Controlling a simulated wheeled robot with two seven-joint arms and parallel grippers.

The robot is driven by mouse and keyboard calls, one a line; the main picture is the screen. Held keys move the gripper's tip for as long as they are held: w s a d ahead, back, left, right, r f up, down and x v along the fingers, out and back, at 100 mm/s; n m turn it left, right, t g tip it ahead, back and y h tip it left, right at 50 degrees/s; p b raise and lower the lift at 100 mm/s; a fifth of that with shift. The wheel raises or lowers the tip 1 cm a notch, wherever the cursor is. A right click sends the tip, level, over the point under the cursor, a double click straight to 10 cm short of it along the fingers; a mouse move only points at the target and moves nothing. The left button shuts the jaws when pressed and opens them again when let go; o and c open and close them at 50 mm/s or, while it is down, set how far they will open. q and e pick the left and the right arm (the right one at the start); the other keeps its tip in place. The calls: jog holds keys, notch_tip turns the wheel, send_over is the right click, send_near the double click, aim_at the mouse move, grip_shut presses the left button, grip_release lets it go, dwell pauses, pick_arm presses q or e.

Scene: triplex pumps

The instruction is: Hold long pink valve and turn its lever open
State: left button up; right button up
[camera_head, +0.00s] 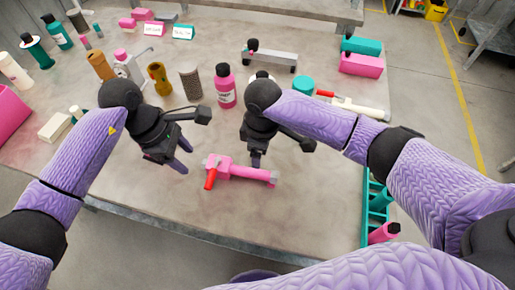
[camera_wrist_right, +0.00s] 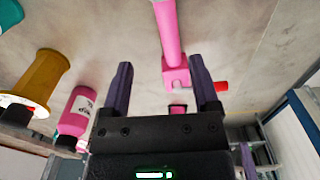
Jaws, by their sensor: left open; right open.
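The long pink valve (camera_head: 243,173) lies on the table near its front edge, with its red lever (camera_head: 210,179) at the left end. In the right wrist view the pink valve (camera_wrist_right: 170,35) runs down between my fingers in the picture, its forked end and a red part (camera_wrist_right: 221,87) near the right finger. My right gripper (camera_head: 281,152) is open just behind the valve's right half; contact cannot be told. It also shows in the right wrist view (camera_wrist_right: 160,62), with nothing clearly held. My left gripper (camera_head: 193,141) is open and empty, left of and behind the lever.
A pink bottle (camera_head: 226,92), a grey cylinder (camera_head: 190,83) and a yellow spool (camera_head: 158,78) stand behind the grippers. A teal rack (camera_head: 375,205) is at the right front edge. A red-tipped white tool (camera_head: 352,103) lies at right. The table in front of the valve is clear.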

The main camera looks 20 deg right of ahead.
aim_at(256, 171)
jog(key=shift+s+a+f+n, duration=0.25)
jog(key=shift+a+f+n, duration=0.15)
jog(key=shift+a, duration=0.25)
notch_tip(256, 171, down, 9)
jog(key=shift+d+r, duration=0.1)
jog(key=shift+r, duration=0.05)
grip_shut()
dwell(1.0)
